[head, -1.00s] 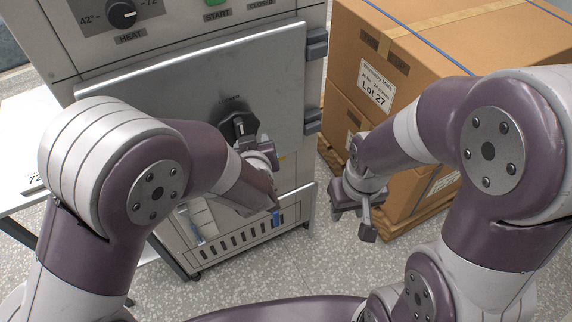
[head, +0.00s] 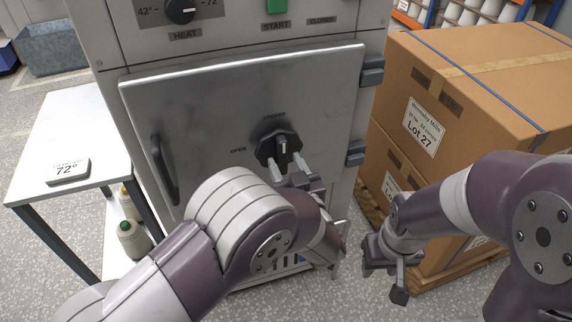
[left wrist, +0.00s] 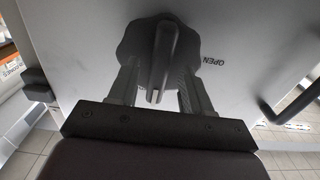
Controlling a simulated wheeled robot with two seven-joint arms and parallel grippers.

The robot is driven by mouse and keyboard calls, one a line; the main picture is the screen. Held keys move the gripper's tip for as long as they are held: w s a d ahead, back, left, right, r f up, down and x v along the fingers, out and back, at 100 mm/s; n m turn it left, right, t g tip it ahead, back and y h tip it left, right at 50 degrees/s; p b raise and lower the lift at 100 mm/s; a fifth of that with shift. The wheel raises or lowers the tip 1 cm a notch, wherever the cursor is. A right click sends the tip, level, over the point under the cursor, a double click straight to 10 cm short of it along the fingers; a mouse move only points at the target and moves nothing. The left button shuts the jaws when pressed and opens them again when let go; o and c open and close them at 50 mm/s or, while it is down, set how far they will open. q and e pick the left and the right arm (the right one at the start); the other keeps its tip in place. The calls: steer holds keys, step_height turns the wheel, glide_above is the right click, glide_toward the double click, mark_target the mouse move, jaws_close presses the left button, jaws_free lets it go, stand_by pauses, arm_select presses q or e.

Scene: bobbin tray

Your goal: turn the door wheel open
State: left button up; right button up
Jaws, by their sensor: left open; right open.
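The door wheel (head: 278,147) is a black lobed knob with a raised grip bar, on the grey cabinet door (head: 215,100). Its bar points up toward the upper label; the word OPEN stands to its left. My left gripper (head: 288,170) is open just below the wheel. In the left wrist view the wheel (left wrist: 133,45) fills the upper middle, and the fingers of my left gripper (left wrist: 157,90) reach up on either side of the bar's end. I cannot tell whether they touch it. My right gripper (head: 388,275) is open and empty, low in front of the boxes.
A black door handle (head: 164,170) is at the door's left. Hinges (head: 372,70) are on its right. Cardboard boxes (head: 470,100) on a pallet stand at the right.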

arm_select(q)
steer(key=shift+w, duration=0.3)
steer(key=shift+c, duration=0.3)
jaws_close()
